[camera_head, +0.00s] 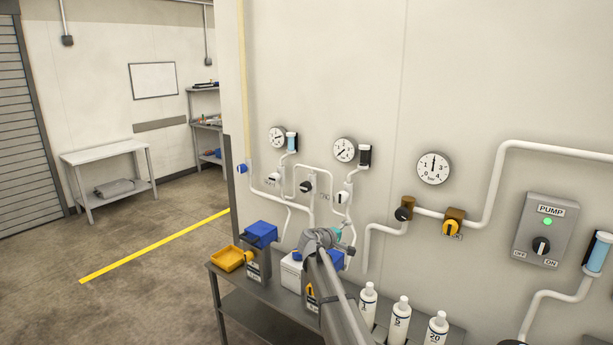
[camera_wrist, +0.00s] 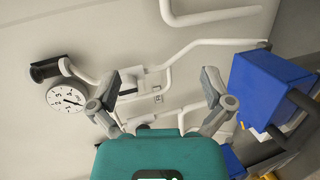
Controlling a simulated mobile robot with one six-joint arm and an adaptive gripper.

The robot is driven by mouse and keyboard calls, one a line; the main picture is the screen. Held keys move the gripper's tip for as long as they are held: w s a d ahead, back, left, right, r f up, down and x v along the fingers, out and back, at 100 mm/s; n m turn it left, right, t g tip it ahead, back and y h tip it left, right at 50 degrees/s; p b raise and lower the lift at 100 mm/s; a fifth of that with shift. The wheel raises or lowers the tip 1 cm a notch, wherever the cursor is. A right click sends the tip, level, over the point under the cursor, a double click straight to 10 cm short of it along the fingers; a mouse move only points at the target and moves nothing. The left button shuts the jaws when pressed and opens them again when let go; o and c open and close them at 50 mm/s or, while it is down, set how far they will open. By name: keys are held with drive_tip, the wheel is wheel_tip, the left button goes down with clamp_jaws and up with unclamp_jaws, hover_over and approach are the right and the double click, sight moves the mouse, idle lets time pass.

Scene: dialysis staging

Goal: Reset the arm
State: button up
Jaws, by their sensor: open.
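My arm reaches up from the lower middle of the head view, over the grey bench. My gripper (camera_head: 345,240) is at its far end, in front of the piped wall. In the wrist view my gripper (camera_wrist: 160,100) has its two grey fingers spread wide, with nothing held between them. White pipes and a valve lie beyond the fingers. A round gauge (camera_wrist: 66,98) is left of the fingers and a blue container (camera_wrist: 262,88) is right of them. In the head view my arm hides part of the bench and the things on it.
The bench (camera_head: 228,292) carries a yellow tray (camera_head: 228,259), a blue-topped container (camera_head: 261,233) and white bottles (camera_head: 401,316). The wall has gauges (camera_head: 433,168), valves and a pump box (camera_head: 545,230) with a green light. Open floor lies left, with a white table (camera_head: 103,152) beyond.

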drive_tip(key=s+d+f+m+g+y, duration=0.1)
drive_tip(key=s+d+f+m+g, duration=0.15)
drive_tip(key=s, duration=0.55)
drive_tip(key=s+d+f+m+g+y, duration=0.1)
drive_tip(key=s+d+f+g+y, duration=0.1)
drive_tip(key=s+f, duration=0.35)
drive_tip(key=s+d+f+m+g+y, duration=0.1)
drive_tip(key=s+d+f+m+g, duration=0.1)
drive_tip(key=s, duration=0.7)
drive_tip(key=s+a+f+m+g+y, duration=0.1)
drive_tip(key=s+a+f+g+y, duration=0.1)
drive_tip(key=s, duration=0.7)
drive_tip(key=s+a+f+m+g+y, duration=0.1)
drive_tip(key=s+y, duration=0.3)
drive_tip(key=s, duration=0.6)
drive_tip(key=shift+s+a+f+m+g+y, duration=0.15)
drive_tip(key=shift+a+f+m+g+y, duration=0.2)
drive_tip(key=shift+m+g, duration=0.2)
drive_tip(key=shift+c, duration=0.3)
